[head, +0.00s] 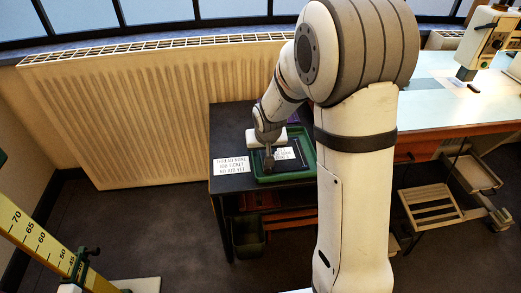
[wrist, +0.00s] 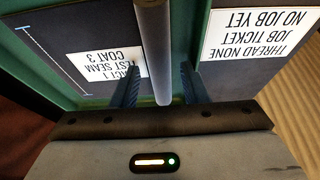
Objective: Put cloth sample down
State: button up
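The cloth sample (wrist: 85,40) is a dark sheet with a pale seam line and a white label (wrist: 108,65). It lies in a green tray (head: 309,146) on the dark side table, and its label also shows in the head view (head: 285,153). My gripper (head: 268,166) is over the tray. In the wrist view its two blue fingers (wrist: 163,88) stand apart, over the sample side of the tray. A grey rod (wrist: 152,40) shows between the fingers with gaps on both sides; I cannot tell what it belongs to. Contact with the cloth cannot be told.
A job ticket card (head: 231,165) lies left of the tray on the side table (head: 228,130). A radiator (head: 150,110) stands behind. A pale worktable (head: 440,105) with a sewing machine (head: 485,40) is at right. A yellow ruler (head: 40,240) is at lower left.

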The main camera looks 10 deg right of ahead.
jog(key=shift+r, duration=0.25)
jog(key=p+v, duration=0.4)
jog(key=v, duration=0.7)
jog(key=s+d+r+g, duration=0.1)
jog(key=s+d+r, duration=0.1)
jog(key=s, duration=0.8)
jog(key=s+d+r+g, duration=0.2)
jog(key=s, duration=0.9)
jog(key=shift+s+d, duration=0.25)
jog(key=shift+d, duration=0.05)
jog(key=shift+r, duration=0.15)
